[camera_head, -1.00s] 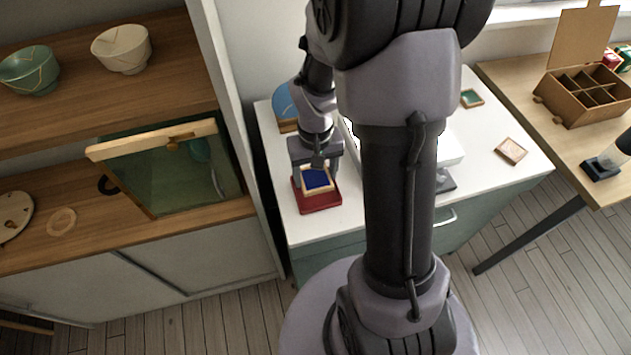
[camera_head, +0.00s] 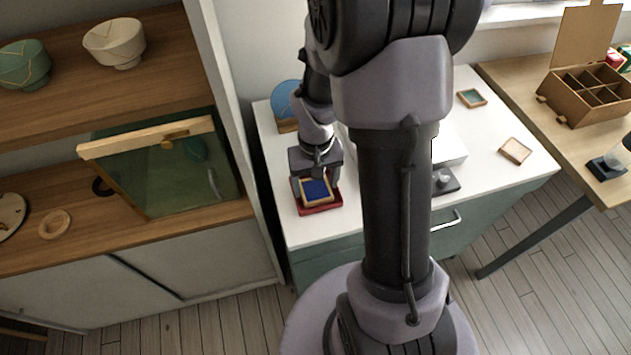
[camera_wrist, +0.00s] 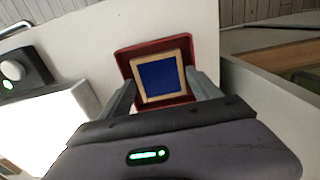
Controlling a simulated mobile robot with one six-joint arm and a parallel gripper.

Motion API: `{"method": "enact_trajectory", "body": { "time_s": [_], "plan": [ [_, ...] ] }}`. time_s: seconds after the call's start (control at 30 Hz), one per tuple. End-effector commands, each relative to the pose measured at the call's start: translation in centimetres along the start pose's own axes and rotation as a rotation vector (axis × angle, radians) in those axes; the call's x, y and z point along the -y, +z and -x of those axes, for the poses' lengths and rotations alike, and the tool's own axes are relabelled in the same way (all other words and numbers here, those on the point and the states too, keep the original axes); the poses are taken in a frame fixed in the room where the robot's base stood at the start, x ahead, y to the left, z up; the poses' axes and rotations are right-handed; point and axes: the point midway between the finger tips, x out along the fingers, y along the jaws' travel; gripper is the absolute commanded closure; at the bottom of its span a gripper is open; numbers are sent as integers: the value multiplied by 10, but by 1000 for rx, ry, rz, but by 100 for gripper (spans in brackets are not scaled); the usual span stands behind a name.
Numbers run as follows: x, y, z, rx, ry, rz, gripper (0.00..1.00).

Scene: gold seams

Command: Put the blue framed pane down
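The blue framed pane (camera_head: 315,191), a dark blue square in a light wooden frame, is at the red tray (camera_head: 322,210) near the front left corner of the white worktop. My gripper (camera_head: 316,185) points down there, one finger at each side of the frame. In the wrist view the pane (camera_wrist: 161,80) lies flat within the outline of the red tray (camera_wrist: 126,62). The fingers of my gripper (camera_wrist: 160,82) meet its left and right edges, shut on it. Whether its underside touches the tray floor is hidden.
A blue disc on a wooden stand (camera_head: 286,98) is behind my gripper. A green framed pane (camera_head: 472,98) and a pale framed pane (camera_head: 515,151) lie at the worktop's right. A cabinet wall (camera_head: 232,110) rises close on the left. A compartment box (camera_head: 588,92) stands on the right table.

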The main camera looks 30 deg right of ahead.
Motion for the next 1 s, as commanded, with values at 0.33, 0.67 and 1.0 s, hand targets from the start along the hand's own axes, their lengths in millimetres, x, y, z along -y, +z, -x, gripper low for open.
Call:
{"method": "enact_trajectory", "body": {
  "time_s": [0.33, 0.67, 1.0],
  "plan": [
    [0, -2, 60, -6, 0, 0, 12],
    [0, -1, 130, -3, 0, 0, 12],
    [75, 76, 258, -288, -152, -65, 12]
  ]
}}
